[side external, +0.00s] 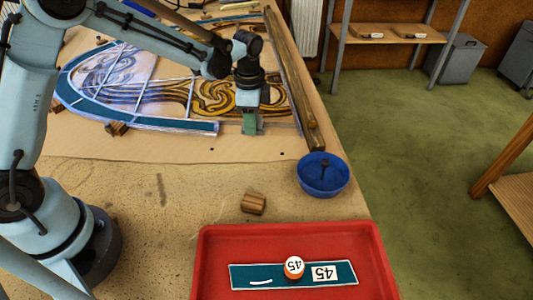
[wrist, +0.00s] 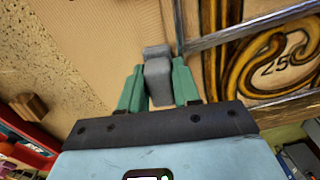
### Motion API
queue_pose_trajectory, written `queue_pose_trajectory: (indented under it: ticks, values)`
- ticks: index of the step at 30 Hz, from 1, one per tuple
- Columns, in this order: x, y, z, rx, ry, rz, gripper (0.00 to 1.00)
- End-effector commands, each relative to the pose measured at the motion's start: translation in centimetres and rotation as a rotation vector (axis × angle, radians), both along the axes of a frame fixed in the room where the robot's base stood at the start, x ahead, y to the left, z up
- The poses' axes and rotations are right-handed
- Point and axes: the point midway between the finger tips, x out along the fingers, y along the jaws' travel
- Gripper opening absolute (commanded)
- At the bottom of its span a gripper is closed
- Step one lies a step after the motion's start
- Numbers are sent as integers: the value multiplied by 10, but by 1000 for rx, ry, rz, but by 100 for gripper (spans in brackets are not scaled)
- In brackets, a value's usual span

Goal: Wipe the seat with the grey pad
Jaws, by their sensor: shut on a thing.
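My gripper (side external: 250,128) has green fingers and points down at the lower right edge of the leaded panel (side external: 180,124). In the wrist view, the fingers (wrist: 158,66) are shut on the grey pad (wrist: 156,84), a blocky grey piece between them. In the side view the fingers mostly hide the pad. The pad is at or just above the pale work sheet; I cannot tell whether it touches. No seat is clearly marked; bare sheet shows beside the panel's lead strip (wrist: 240,32) near the pad.
A red tray (side external: 212,250) at the front holds a teal glass strip (side external: 335,273) labelled 45 and a round knob labelled 45 (side external: 293,267). A blue bowl (side external: 322,187) and wood block (side external: 254,204) stand behind it. A long wooden bar (side external: 290,75) lies right of my gripper.

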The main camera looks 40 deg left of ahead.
Motion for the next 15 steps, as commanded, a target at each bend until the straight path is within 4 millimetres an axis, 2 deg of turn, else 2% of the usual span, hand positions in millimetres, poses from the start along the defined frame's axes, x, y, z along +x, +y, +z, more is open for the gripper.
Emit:
queue_pose_trajectory:
  ticks: [15]
  values:
    - [17,-27,1,-2,-2,-3,7]
